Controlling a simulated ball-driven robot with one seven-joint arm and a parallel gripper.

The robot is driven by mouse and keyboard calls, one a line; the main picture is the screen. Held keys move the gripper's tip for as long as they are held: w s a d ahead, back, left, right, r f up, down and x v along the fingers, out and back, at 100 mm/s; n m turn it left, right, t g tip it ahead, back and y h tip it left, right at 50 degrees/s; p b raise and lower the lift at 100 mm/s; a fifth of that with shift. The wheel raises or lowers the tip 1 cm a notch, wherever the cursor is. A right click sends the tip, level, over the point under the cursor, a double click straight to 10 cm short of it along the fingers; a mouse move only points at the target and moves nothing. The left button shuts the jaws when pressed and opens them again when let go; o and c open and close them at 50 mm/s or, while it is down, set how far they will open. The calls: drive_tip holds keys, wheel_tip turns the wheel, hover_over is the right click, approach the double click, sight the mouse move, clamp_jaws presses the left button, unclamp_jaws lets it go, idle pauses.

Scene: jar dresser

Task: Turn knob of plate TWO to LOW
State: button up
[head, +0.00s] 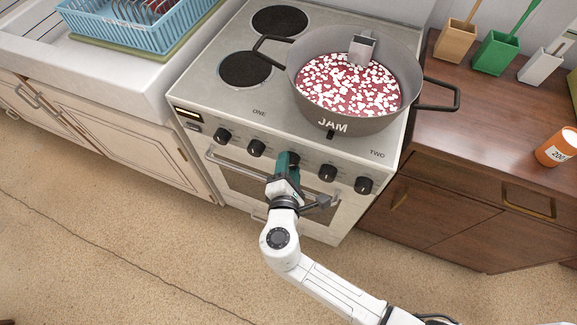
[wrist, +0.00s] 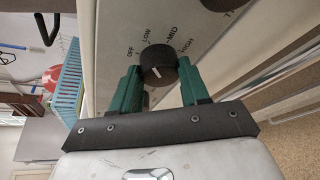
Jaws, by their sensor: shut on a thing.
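The stove (head: 225,90) has a row of black knobs on its front. My gripper (head: 287,160) is at the middle knob, which it hides in the head view. In the wrist view, its green fingers are shut on that black knob (wrist: 158,65), one on each side. OFF, LOW, MID and HIGH are printed around the knob. Its white mark shows, but I cannot tell exactly which label it points to. Another knob (wrist: 215,4) is cut off at the top, beside a label starting with T. On the stove top, TWO (head: 377,155) is printed at the front right and ONE (head: 259,112) further left.
A large grey pot (head: 345,122) marked JAM stands on the stove, with red and white contents. The oven handle (head: 225,163) runs below the knobs. Other knobs (head: 328,172) sit close to my gripper's right. A wooden cabinet (head: 450,120) stands right. The floor in front is clear.

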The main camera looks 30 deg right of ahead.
drive_tip(key=o, duration=1)
drive_tip(key=shift+o, duration=0.2)
drive_tip(key=v, duration=1.1)
